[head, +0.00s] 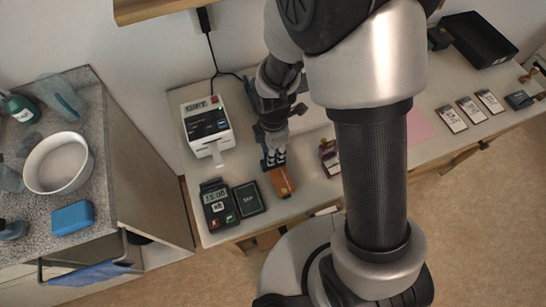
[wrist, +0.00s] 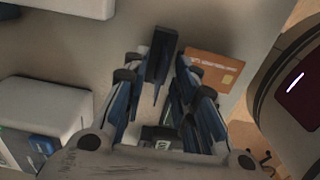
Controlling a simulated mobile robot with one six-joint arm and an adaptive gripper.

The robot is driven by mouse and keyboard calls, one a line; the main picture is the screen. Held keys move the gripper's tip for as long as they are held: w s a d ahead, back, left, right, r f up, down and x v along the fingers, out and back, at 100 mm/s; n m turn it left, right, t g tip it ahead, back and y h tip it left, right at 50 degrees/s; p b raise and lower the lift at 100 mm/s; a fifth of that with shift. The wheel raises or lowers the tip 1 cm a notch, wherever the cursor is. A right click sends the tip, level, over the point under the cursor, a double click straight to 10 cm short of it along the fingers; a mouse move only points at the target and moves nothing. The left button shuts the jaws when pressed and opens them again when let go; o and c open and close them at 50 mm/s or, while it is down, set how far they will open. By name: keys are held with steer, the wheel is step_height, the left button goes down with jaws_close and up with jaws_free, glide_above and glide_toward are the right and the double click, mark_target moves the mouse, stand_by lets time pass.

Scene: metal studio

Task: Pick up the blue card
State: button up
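I cannot make out a blue card in either view. An orange-brown card (head: 281,182) lies near the counter's front edge. In the wrist view the orange card (wrist: 216,68) shows a chip and a line of print, just beyond the right finger. My gripper (head: 274,160) points down at the card's far side in the head view.
A payment terminal (head: 217,206) and a dark square pad (head: 249,199) lie left of the card. A white printer (head: 207,126) stands behind them. A small dark reddish item (head: 328,155) lies to the right. Labelled flat items (head: 470,110) and a black tray (head: 480,40) are far right.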

steer(key=shift+c, duration=0.3)
jaws_close()
steer(key=shift+r, duration=0.1)
